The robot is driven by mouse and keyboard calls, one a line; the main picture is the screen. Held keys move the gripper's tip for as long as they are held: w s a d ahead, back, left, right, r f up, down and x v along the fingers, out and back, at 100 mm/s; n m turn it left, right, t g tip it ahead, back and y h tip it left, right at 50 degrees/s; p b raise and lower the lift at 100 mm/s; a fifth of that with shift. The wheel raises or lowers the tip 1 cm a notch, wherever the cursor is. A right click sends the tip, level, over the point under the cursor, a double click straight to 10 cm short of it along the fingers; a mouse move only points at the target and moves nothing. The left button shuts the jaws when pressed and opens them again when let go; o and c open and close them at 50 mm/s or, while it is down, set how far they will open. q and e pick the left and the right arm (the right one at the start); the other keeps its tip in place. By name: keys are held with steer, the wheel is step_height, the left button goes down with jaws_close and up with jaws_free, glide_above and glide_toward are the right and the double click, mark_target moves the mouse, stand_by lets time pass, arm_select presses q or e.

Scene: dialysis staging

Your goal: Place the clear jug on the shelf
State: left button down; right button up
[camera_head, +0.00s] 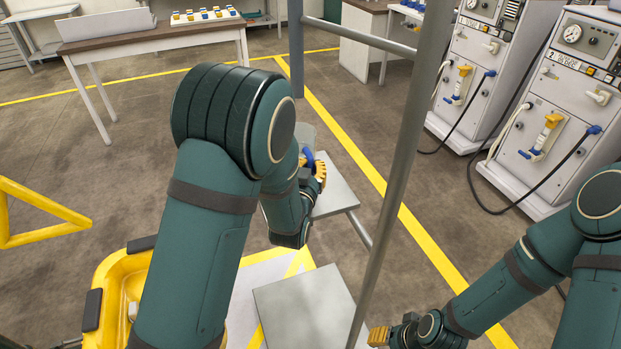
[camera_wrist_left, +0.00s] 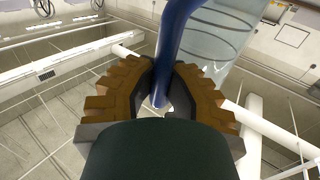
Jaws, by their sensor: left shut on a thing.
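The clear jug (camera_head: 306,132) is mostly hidden behind my left arm in the head view. Its blue handle shows at my left gripper (camera_head: 317,172). In the left wrist view my left gripper (camera_wrist_left: 158,95) is shut on the blue handle, and the jug's clear ribbed body (camera_wrist_left: 215,42) is beyond the fingers at the upper right. The shelf has a grey upper plate (camera_head: 338,190) just behind and below the gripper, and another grey plate (camera_head: 305,305) nearer. I cannot tell whether the jug touches a plate. My right gripper (camera_head: 380,337) is low in the head view, its opening unclear.
A grey upright pole (camera_head: 398,175) stands just right of the plates. A yellow bin (camera_head: 112,275) is at the lower left, and a yellow frame (camera_head: 40,215) at the left edge. Dialysis machines (camera_head: 555,95) stand at the right. A table (camera_head: 150,40) is at the back left.

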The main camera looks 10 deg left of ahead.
arm_select(q)
step_height(320, 180, down, 3)
steer(key=shift+f+b, duration=0.15)
steer(key=shift+b, duration=0.15)
steer(key=c, duration=1)
jaws_free()
steer(key=s+p, duration=0.3)
steer(key=s, duration=0.9)
steer(key=shift+d+p, duration=0.1)
steer(key=shift+p, duration=0.3)
